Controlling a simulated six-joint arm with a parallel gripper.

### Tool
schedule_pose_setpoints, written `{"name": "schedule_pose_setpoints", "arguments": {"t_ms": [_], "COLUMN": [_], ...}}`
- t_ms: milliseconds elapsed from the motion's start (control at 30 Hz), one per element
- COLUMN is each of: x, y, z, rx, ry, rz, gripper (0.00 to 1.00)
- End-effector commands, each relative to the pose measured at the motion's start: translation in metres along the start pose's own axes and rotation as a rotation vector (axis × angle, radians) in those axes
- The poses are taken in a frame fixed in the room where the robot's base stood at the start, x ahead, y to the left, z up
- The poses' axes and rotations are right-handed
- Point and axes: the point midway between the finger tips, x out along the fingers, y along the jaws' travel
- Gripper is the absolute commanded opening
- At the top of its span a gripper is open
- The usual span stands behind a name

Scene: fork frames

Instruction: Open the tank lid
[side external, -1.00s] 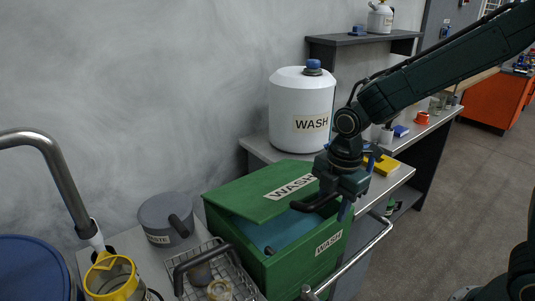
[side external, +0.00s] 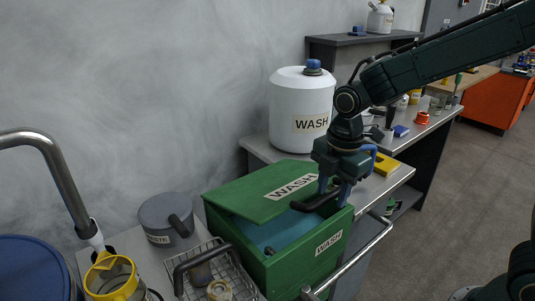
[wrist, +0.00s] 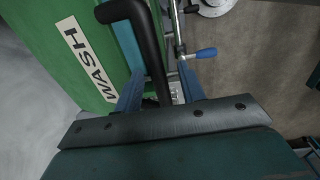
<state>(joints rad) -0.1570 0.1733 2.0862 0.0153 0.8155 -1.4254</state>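The green tank (side external: 300,270) stands on the bench, with a green lid (side external: 247,193) labelled WASH over its back part. A blue-teal surface (side external: 275,232) shows in the uncovered front part. A black bar handle (side external: 303,206) is at the right end, and it also shows in the wrist view (wrist: 147,40). My gripper (side external: 334,189) points down at this handle. In the wrist view, the blue fingers of my gripper (wrist: 160,74) are apart, one on each side of the handle's end. Gaps seem to show beside the bar. How the handle joins the lid is unclear.
A steel rail (side external: 360,255) runs along the bench front, close to the tank. A wire basket (side external: 225,260) and a grey pot (side external: 168,218) stand left of it. A white WASH container (side external: 290,105) stands behind. A yellow block (side external: 385,164) lies behind my gripper.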

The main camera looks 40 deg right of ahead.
Motion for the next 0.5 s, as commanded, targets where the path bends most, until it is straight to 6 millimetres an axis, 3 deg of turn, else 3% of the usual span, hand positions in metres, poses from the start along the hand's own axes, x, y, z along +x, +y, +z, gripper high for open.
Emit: {"name": "schedule_pose_setpoints", "arguments": {"t_ms": [500], "x": [-0.025], "y": [0.006], "z": [0.000], "rx": [0.000], "ry": [0.000], "rz": [0.001], "gripper": [0.40]}}
